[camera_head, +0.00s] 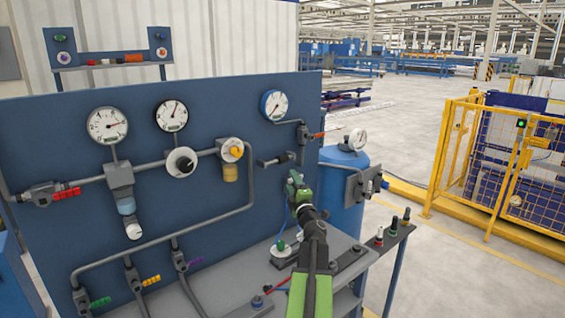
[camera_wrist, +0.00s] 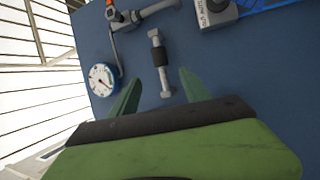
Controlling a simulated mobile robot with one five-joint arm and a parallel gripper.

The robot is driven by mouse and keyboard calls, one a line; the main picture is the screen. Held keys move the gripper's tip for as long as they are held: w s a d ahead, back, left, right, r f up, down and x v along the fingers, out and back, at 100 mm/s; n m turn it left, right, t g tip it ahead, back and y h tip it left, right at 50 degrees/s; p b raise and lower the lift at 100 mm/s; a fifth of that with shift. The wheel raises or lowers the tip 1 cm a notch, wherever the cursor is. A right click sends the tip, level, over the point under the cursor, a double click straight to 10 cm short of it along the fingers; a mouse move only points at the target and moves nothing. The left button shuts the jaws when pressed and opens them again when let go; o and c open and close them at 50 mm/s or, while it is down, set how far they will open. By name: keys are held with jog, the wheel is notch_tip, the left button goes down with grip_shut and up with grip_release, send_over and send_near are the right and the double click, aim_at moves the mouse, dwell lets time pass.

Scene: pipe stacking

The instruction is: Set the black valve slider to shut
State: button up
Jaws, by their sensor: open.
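The black valve slider (camera_head: 285,158) is a dark sleeve on a short grey pipe fitting on the blue panel, right of the yellow-knobbed regulator. In the wrist view the black sleeve (camera_wrist: 160,56) sits around the middle of the grey fitting (camera_wrist: 156,38), with grey ends showing on both sides. My gripper (camera_head: 297,186) is below and right of the slider in the head view. In the wrist view its two green fingers (camera_wrist: 158,88) are spread, with the fitting's near end seen between their tips. They are empty and appear apart from the sleeve.
A blue tank (camera_head: 343,195) stands at the right, close to my arm. A grey bench (camera_head: 240,272) lies below.

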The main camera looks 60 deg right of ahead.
aim_at(283, 162)
jog(key=p+x, duration=0.3)
jog(key=x, duration=1.1)
jog(key=shift+s, duration=0.1)
grip_shut()
dwell(0.7)
